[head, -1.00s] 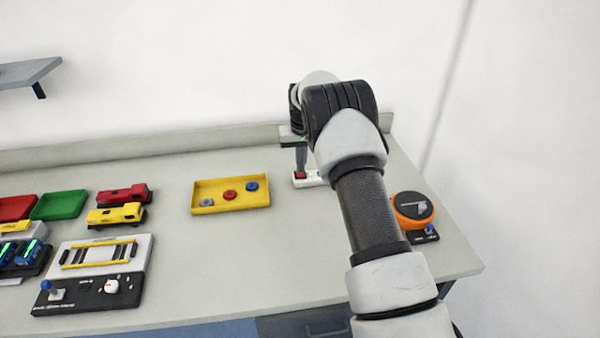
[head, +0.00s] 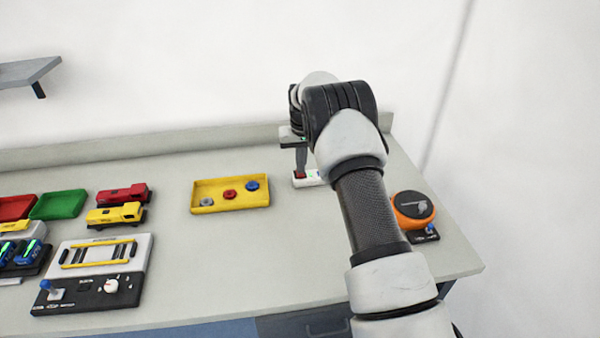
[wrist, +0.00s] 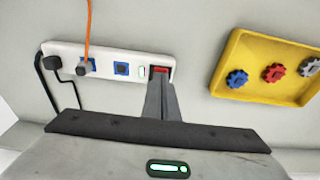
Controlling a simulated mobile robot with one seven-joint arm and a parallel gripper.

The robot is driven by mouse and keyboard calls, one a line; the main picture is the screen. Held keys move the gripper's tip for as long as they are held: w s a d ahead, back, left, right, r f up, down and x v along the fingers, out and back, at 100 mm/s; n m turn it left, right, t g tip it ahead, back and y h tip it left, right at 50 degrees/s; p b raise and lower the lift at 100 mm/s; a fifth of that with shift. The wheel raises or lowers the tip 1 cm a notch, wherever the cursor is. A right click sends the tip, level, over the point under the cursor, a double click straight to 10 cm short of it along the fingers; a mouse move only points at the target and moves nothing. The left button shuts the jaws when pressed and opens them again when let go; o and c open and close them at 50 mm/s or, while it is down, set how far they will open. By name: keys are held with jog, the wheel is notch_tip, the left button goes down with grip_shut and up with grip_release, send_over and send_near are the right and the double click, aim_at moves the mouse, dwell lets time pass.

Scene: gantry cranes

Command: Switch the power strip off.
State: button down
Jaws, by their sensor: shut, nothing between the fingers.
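The white power strip (wrist: 105,58) shows in the wrist view, with blue sockets, plugs in the left ones, and a red switch (wrist: 159,70) at its right end. In the head view only the end of the strip (head: 299,183) shows; my arm hides the rest. My gripper (wrist: 160,80) is shut and empty, pointing down with its fingertips at the red switch. The fingertips cover part of the switch, so I cannot tell whether they touch it or which way it is set.
A yellow tray (head: 230,207) with small gears stands left of the strip. An orange round device (head: 412,209) is right of my arm. A black cord and an orange cord (wrist: 87,25) run from the plugs. Toy trucks (head: 117,214) and a control panel (head: 90,292) stand further left.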

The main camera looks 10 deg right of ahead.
jog(key=shift+f+b, duration=0.3)
jog(key=shift+f, duration=0.25)
notch_tip(320, 180, up, 7)
jog(key=p, duration=0.3)
jog(key=shift+p, duration=0.35)
dwell(0.4)
jog(key=shift+r, duration=0.1)
